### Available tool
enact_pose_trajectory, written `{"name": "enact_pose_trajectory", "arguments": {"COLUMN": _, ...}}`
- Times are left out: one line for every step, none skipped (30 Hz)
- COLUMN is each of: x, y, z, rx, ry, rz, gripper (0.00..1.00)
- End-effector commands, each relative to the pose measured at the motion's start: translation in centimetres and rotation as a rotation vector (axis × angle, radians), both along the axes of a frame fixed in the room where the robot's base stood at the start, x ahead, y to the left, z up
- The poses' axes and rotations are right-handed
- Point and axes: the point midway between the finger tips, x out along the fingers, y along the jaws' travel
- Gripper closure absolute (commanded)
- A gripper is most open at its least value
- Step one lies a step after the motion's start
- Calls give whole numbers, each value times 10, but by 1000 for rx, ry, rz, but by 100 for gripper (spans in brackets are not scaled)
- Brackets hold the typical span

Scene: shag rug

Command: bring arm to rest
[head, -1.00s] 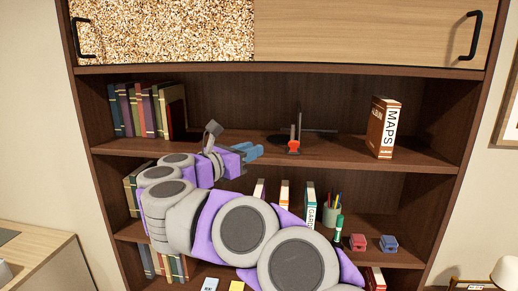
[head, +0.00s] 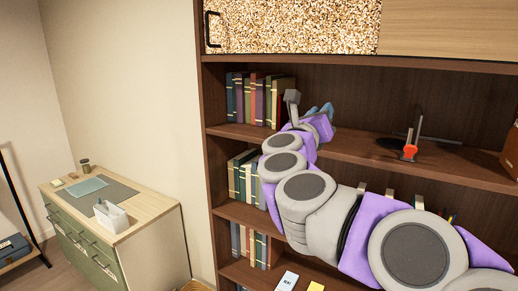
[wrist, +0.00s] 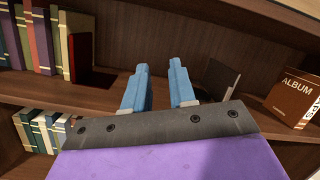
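My arm is grey and purple and stretches across the front of the bookshelf (head: 360,80). My gripper (wrist: 160,80) has two blue fingers, which stand apart with nothing between them in the wrist view. In the head view the gripper (head: 320,109) is at upper-shelf height, partly hidden behind my own wrist. It points toward the shelf, to the right of a row of books (wrist: 40,40).
A dark stand with a red part (head: 410,151) is on the upper shelf. An album (wrist: 294,98) stands to its right. More books (head: 243,177) fill the lower shelves.

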Motion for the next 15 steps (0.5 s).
{"name": "enact_pose_trajectory", "arguments": {"x": -2, "y": 17, "z": 3, "rx": -102, "ry": 20, "rz": 75, "gripper": 75}}
{"name": "enact_pose_trajectory", "arguments": {"x": -3, "y": 30, "z": 5, "rx": -167, "ry": 36, "rz": 124, "gripper": 75}}
{"name": "enact_pose_trajectory", "arguments": {"x": -6, "y": 47, "z": 7, "rx": -257, "ry": 55, "rz": 184, "gripper": 75}}
{"name": "enact_pose_trajectory", "arguments": {"x": -8, "y": 59, "z": 7, "rx": -325, "ry": 68, "rz": 224, "gripper": 75}}
{"name": "enact_pose_trajectory", "arguments": {"x": -11, "y": 72, "z": 4, "rx": -396, "ry": 85, "rz": 267, "gripper": 75}}
{"name": "enact_pose_trajectory", "arguments": {"x": -16, "y": 90, "z": -2, "rx": -491, "ry": 109, "rz": 322, "gripper": 75}}
{"name": "enact_pose_trajectory", "arguments": {"x": -21, "y": 102, "z": -7, "rx": -565, "ry": 129, "rz": 362, "gripper": 75}}
{"name": "enact_pose_trajectory", "arguments": {"x": -26, "y": 114, "z": -14, "rx": -640, "ry": 147, "rz": 399, "gripper": 75}}
{"name": "enact_pose_trajectory", "arguments": {"x": -33, "y": 128, "z": -24, "rx": -739, "ry": 172, "rz": 448, "gripper": 75}}
{"name": "enact_pose_trajectory", "arguments": {"x": -40, "y": 139, "z": -33, "rx": -815, "ry": 192, "rz": 486, "gripper": 75}}
{"name": "enact_pose_trajectory", "arguments": {"x": -46, "y": 148, "z": -43, "rx": -890, "ry": 213, "rz": 520, "gripper": 75}}
{"name": "enact_pose_trajectory", "arguments": {"x": -55, "y": 160, "z": -61, "rx": -992, "ry": 244, "rz": 568, "gripper": 75}}
{"name": "enact_pose_trajectory", "arguments": {"x": -62, "y": 168, "z": -76, "rx": -1067, "ry": 269, "rz": 606, "gripper": 75}}
{"name": "enact_pose_trajectory", "arguments": {"x": -69, "y": 175, "z": -91, "rx": -1145, "ry": 296, "rz": 643, "gripper": 75}}
{"name": "enact_pose_trajectory", "arguments": {"x": -80, "y": 182, "z": -112, "rx": -1243, "ry": 331, "rz": 689, "gripper": 75}}
